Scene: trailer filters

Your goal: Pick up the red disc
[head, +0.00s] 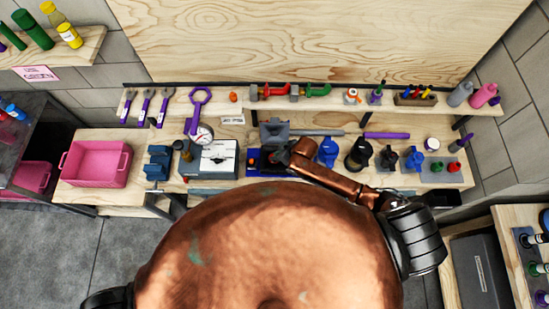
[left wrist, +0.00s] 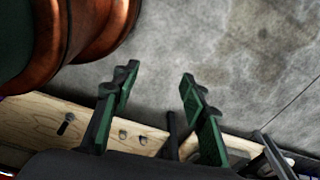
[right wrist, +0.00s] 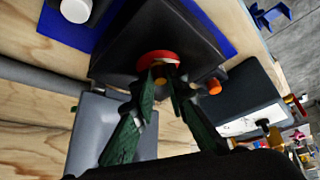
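The red disc (right wrist: 158,59) shows in the right wrist view on top of a dark, block-like device (right wrist: 195,40). My right gripper (right wrist: 164,73) has its green fingertips at the disc's near edge, overlapping it in the picture. A narrow gap remains between the fingertips, and I cannot tell whether they press on the disc. In the head view my right gripper (head: 276,158) is over the dark device on the bench and the disc cannot be made out clearly. My left gripper (left wrist: 158,84) is open and empty, with floor behind it in the left wrist view.
A blue mat (right wrist: 212,30) lies under the device. A grey gauge box (head: 209,160) stands left of it, and blue and black tools (head: 327,153) stand right of it. A shelf with wrenches (head: 146,105) runs behind. A pink bin (head: 97,163) sits at the left.

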